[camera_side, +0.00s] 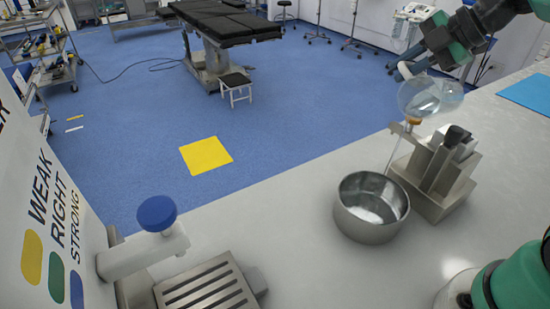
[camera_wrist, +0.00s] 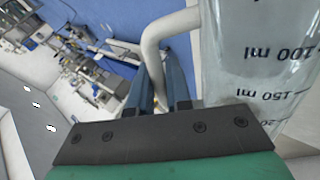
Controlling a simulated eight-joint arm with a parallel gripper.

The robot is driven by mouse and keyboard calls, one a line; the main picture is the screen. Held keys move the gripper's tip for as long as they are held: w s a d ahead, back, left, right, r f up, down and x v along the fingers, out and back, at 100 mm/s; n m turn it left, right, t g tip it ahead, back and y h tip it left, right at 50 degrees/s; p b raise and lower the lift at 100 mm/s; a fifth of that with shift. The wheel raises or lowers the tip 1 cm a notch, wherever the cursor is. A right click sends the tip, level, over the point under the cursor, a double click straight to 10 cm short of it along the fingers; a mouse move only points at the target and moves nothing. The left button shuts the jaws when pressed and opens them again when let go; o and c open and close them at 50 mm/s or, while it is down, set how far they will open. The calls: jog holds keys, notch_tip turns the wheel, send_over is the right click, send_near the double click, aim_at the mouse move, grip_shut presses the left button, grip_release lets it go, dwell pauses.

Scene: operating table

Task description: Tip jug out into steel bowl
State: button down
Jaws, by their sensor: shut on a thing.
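The clear jug (camera_side: 428,98) is held in the air, tipped well over on its side, with clear liquid visible inside. It also shows in the wrist view (camera_wrist: 262,60), with dark millilitre marks. My gripper (camera_side: 405,64) is shut on the jug's white handle (camera_wrist: 152,50), which passes between the two blue-grey fingers in the wrist view. The steel bowl (camera_side: 348,212) stands upright on the pale table, below and left of the jug. A thin pale line runs from under the jug toward the bowl's right side; I cannot tell if it is liquid or a rod.
A steel block holder (camera_side: 437,180) stands right of the bowl, under the jug, with a small orange-tipped item above it. A slotted metal tray (camera_side: 205,298) and a blue-knobbed fixture (camera_side: 157,213) are at front left. Table behind the bowl is clear.

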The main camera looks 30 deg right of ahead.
jog(key=shift+s+a+f+n+h, duration=0.15)
jog(key=shift+a+n+h, duration=0.25)
jog(key=shift+a, duration=0.45)
dwell(0.3)
jog(key=shift+a+f+h+b, duration=0.35)
jog(key=shift+h+b, duration=0.15)
jog(key=shift+h, duration=0.3)
dwell(1.1)
jog(key=shift+a+r+n+h+b, duration=0.25)
jog(key=shift+n+h+b, duration=0.15)
dwell(0.5)
